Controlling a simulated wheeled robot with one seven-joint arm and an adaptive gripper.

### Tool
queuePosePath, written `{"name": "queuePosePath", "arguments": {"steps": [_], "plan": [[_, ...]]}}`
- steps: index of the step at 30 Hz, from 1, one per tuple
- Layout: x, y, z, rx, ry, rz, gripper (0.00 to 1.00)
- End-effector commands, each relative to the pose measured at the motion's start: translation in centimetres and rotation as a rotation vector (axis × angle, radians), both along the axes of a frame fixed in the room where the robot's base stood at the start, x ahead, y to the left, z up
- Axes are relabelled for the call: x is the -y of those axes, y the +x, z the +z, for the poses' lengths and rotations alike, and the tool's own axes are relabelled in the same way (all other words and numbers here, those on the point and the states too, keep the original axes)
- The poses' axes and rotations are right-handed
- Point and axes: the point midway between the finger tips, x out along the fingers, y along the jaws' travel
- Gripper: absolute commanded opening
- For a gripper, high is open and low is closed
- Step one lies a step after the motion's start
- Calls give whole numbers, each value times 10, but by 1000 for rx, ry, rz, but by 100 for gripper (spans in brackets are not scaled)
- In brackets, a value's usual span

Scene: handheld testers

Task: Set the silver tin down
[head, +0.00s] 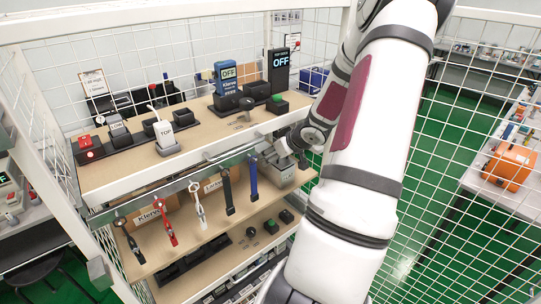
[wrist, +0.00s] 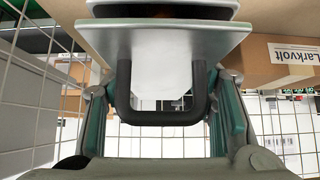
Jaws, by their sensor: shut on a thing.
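The silver tin (head: 281,174) is a grey metal box at the right end of the rack, just below the top shelf's edge. My gripper (head: 287,147) reaches it from the upper right and is shut on it. In the wrist view the tin (wrist: 163,72) fills the top middle, with a wide flat silver rim and a black U-shaped bar in front of it. The fingers of my gripper (wrist: 163,105) stand on either side of that bar. My arm covers part of the area right of the tin. I cannot tell whether its underside touches the shelf.
The top shelf (head: 125,171) carries several testers and black stands, including a blue tester (head: 226,77). A rail (head: 171,190) with hanging straps crosses the front. Cardboard boxes (head: 212,184) stand on the shelf below; a Larkvolt label (wrist: 295,54) shows in the wrist view. Wire mesh surrounds the rack.

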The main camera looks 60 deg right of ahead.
Motion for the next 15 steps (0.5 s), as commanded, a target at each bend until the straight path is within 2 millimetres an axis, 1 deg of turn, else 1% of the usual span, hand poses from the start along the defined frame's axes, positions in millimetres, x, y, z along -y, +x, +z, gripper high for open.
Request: {"name": "queuePosePath", "arguments": {"steps": [2,3,5,15], "plan": [[0,0,0,0,1,-1,0],[0,-1,-1,-2,1,-1,58],[0,-1,-1,-2,1,-1,72],[0,-2,1,-2,1,-1,72]]}}
